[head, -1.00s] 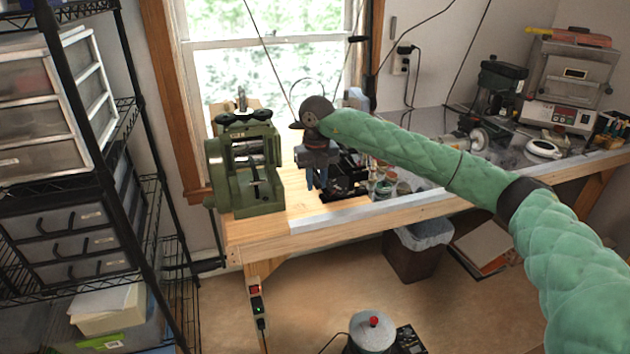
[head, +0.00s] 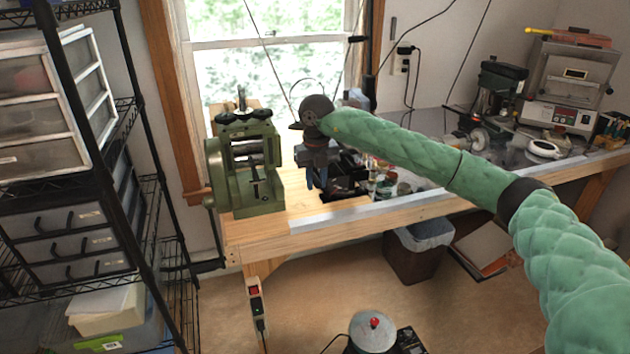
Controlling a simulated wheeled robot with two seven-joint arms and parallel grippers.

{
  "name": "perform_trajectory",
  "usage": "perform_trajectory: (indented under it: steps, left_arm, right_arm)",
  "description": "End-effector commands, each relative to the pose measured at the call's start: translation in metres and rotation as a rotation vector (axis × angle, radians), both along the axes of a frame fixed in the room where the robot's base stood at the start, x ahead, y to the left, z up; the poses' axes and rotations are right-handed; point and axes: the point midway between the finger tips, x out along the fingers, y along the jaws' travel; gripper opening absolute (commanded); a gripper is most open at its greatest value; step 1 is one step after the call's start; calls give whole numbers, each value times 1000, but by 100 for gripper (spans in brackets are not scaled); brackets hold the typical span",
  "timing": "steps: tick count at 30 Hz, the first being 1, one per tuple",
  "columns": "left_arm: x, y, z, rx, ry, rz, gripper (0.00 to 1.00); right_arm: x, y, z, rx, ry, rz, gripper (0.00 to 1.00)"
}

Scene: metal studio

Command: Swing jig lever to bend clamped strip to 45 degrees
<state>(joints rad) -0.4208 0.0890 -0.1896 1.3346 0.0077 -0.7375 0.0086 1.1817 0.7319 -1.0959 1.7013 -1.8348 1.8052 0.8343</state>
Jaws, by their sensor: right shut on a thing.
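A dark, low fixture (head: 345,188), which may be the bending jig, sits on the bench just right of the fingers. My left gripper is not in view.
A green rolling mill (head: 243,175) stands on the bench (head: 290,229) close to the left of my gripper. Small jars (head: 383,188) stand to the right. A wire shelf with drawers (head: 65,235) is at far left. Clear wood lies between mill and gripper.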

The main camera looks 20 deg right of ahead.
Motion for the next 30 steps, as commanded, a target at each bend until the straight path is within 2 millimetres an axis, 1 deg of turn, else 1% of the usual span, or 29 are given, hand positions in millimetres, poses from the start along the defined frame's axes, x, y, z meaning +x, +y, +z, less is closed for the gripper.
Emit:
perform_trajectory:
  steps: [1, 30]
  left_arm:
    - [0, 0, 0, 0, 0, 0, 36]
    - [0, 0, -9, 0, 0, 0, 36]
  right_arm:
    - [0, -6, -2, -8, 6, -9, 3]
    - [1, -6, -3, -8, 4, -9, 3]
